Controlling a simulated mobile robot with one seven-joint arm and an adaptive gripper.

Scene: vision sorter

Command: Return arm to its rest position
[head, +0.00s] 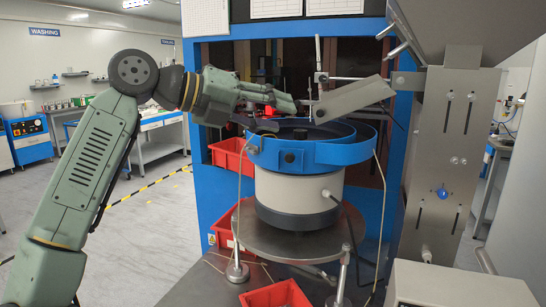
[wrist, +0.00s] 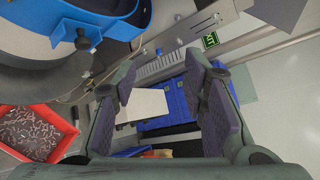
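My arm (head: 100,150) rises from the lower left in the head view, bends at its elbow and reaches right. My gripper (head: 285,102) is above the blue-rimmed bowl feeder (head: 325,151), near its back left side. A gap shows between the gripper and the rim, but its depth is hard to judge. In the wrist view, the two fingers of my gripper (wrist: 165,78) stand apart with nothing held between them. Part of the bowl feeder (wrist: 85,22) shows there at the upper left.
A metal chute (head: 353,98) is just right of my gripper. A blue frame (head: 384,230) stands behind the feeder. Red bins (head: 277,295) stand around the feeder's round metal stand (head: 290,240). A red bin (wrist: 62,143) with small parts shows in the wrist view. The left floor is open.

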